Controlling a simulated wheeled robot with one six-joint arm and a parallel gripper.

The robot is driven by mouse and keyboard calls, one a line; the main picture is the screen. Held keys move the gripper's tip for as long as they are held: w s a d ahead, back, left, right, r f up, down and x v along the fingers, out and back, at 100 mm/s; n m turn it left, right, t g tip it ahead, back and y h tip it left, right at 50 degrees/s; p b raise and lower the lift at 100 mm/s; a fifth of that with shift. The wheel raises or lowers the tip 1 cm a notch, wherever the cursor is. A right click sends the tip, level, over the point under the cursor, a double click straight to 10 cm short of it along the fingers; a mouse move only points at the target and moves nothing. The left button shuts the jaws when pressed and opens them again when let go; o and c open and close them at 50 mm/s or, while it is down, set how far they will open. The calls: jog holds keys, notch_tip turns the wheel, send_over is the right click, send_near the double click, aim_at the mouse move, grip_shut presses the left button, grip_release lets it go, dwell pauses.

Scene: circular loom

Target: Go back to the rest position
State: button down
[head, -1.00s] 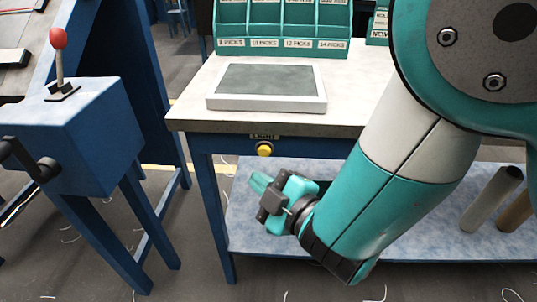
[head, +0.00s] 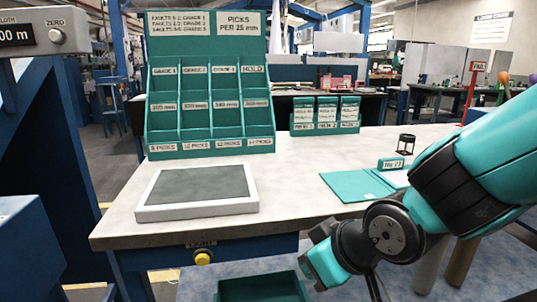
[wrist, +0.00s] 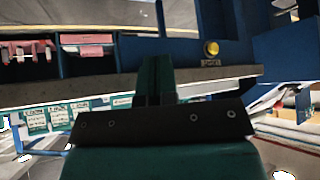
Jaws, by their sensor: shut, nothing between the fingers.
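My gripper's teal fingers (wrist: 155,80) show in the middle of the wrist view, closed together with nothing between them. In the head view my teal and black arm comes in from the right, and its wrist end hangs low by the front edge of the pale worktable (head: 300,205). The fingertips are not clear in the head view. The wrist view shows a dark table edge and a yellow knob (wrist: 211,48) beyond the fingers, apart from them.
On the table stand a grey-topped pad (head: 198,190), a teal sorting rack (head: 210,105), a small teal card holder (head: 326,116) and an open teal folder (head: 357,186). A teal bin (head: 262,288) is below the table. Blue machinery stands at the left.

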jog(key=s+d+r+m+g+h, duration=0.1)
jog(key=s+d+r+g, duration=0.25)
jog(key=s, duration=0.35)
jog(key=s+d+r+g, duration=0.2)
jog(key=s+d, duration=0.2)
jog(key=s, duration=0.2)
notch_tip(320, 180, up, 15)
jog(key=p, duration=1.5)
jog(key=shift+s+d+r, duration=0.2)
jog(key=shift+s+d, duration=0.05)
jog(key=shift+s, duration=0.15)
